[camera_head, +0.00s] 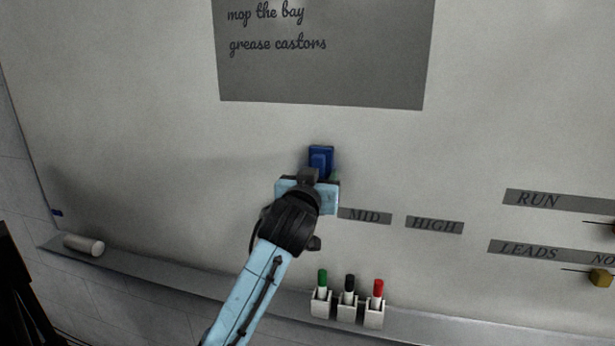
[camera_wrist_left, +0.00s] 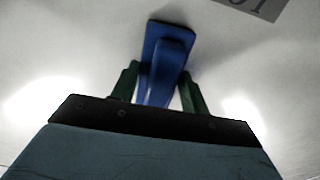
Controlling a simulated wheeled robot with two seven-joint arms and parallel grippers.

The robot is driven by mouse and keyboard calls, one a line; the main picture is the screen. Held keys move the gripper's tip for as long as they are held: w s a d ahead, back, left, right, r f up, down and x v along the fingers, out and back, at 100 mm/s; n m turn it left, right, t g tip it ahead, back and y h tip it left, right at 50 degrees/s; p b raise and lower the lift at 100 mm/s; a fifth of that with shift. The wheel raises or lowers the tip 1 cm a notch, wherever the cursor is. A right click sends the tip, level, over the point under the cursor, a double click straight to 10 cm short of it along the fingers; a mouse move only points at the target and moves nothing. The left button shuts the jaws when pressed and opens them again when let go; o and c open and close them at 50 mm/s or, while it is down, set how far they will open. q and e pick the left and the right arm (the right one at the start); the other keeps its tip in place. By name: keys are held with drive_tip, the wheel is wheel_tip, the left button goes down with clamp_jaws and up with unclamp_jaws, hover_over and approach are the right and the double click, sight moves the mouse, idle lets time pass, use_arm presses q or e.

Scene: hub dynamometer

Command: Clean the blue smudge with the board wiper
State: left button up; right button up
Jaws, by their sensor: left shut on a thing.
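The board wiper (camera_head: 321,157) is blue, with a flat pad and a raised grip. In the head view it is up against or very near the whiteboard (camera_head: 150,130), below the grey note panel. My left gripper (camera_head: 309,176) is shut on the wiper's grip. In the left wrist view the two dark green fingers (camera_wrist_left: 158,92) stand either side of the blue wiper (camera_wrist_left: 168,50), whose pad faces the board. I cannot tell whether the pad touches the board. No blue smudge shows clearly; a small blue mark (camera_head: 57,213) lies at the board's lower left edge. My right gripper is not in view.
A ledge (camera_head: 200,283) runs under the board, with a white cylinder (camera_head: 83,245) at left and green, black and red markers (camera_head: 348,286) in holders. Labels MID (camera_head: 364,216) and HIGH (camera_head: 434,225) are right of my gripper. A yellow knob (camera_head: 600,278) is far right.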

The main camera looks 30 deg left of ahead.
sight(296, 167)
use_arm(q)
drive_tip(key=shift+w+d, duration=0.2)
drive_tip(key=shift+d, duration=0.55)
drive_tip(key=shift+w+d, duration=0.15)
drive_tip(key=shift+d, duration=0.65)
drive_tip(key=shift+w+d, duration=0.2)
drive_tip(key=shift+d, duration=0.55)
drive_tip(key=shift+s+a+r, duration=0.1)
drive_tip(key=shift+s+a, duration=0.1)
drive_tip(key=shift+a, duration=0.8)
drive_tip(key=shift+s+a, duration=0.2)
drive_tip(key=shift+a, duration=0.8)
drive_tip(key=shift+s+a, duration=0.3)
drive_tip(key=shift+a, duration=0.75)
drive_tip(key=shift+s+a, duration=0.25)
drive_tip(key=shift+a, duration=0.8)
drive_tip(key=shift+s+a, duration=0.3)
drive_tip(key=shift+a, duration=0.75)
drive_tip(key=shift+s, duration=0.1)
drive_tip(key=shift+v, duration=2.95)
drive_tip(key=v, duration=0.3)
